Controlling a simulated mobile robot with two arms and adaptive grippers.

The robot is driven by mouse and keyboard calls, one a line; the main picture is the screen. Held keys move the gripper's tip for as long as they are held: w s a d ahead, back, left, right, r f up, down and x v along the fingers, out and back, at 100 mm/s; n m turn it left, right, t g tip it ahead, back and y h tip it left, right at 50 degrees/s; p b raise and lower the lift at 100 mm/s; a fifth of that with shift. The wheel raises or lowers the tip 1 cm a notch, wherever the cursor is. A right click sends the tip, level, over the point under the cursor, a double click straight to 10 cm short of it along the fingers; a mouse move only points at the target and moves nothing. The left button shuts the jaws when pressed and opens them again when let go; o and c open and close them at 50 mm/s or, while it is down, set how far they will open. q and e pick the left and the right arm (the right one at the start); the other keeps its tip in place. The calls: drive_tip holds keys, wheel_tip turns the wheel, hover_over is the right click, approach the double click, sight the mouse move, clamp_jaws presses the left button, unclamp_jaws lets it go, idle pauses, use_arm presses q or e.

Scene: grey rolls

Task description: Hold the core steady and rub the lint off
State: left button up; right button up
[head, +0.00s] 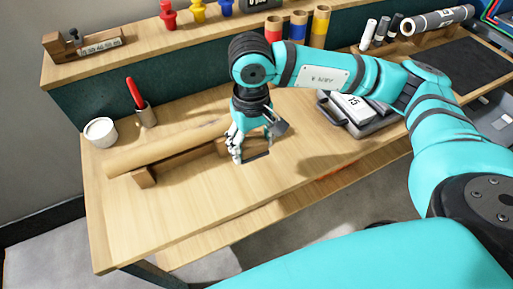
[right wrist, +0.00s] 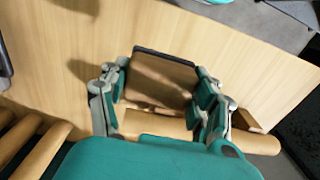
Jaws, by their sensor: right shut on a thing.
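The core, a long tan tube (head: 160,149), lies across a wooden cradle (head: 146,179) on the bench, its right end behind my right gripper. The tube also shows behind the gripper in the right wrist view (right wrist: 258,143). My right gripper (head: 250,145) is at the tube's right part, pointing down. It is shut on a flat brown pad with a dark edge, seen between the fingers in the right wrist view (right wrist: 160,82). Whether the pad touches the tube I cannot tell. No lint can be made out. My left gripper is not in view.
A white round tub (head: 100,132) and a grey cup (head: 146,115) with a red pen stand behind the tube's left end. A grey tray (head: 350,122) lies to the right. A raised shelf (head: 200,42) runs along the back. The bench front is clear.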

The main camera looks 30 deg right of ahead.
approach(191, 131)
drive_tip(key=shift+a, duration=0.15)
wheel_tip(191, 131, down, 5)
drive_tip(key=shift+r, duration=0.1)
drive_tip(key=d, duration=1)
drive_tip(key=shift+w+d+r, duration=0.1)
drive_tip(key=shift+d+r, duration=0.35)
drive_tip(key=shift+r, duration=0.3)
drive_tip(key=shift+d+r, duration=0.15)
drive_tip(key=shift+r, duration=0.3)
drive_tip(key=shift+a+r, duration=0.1)
drive_tip(key=shift+r, duration=0.75)
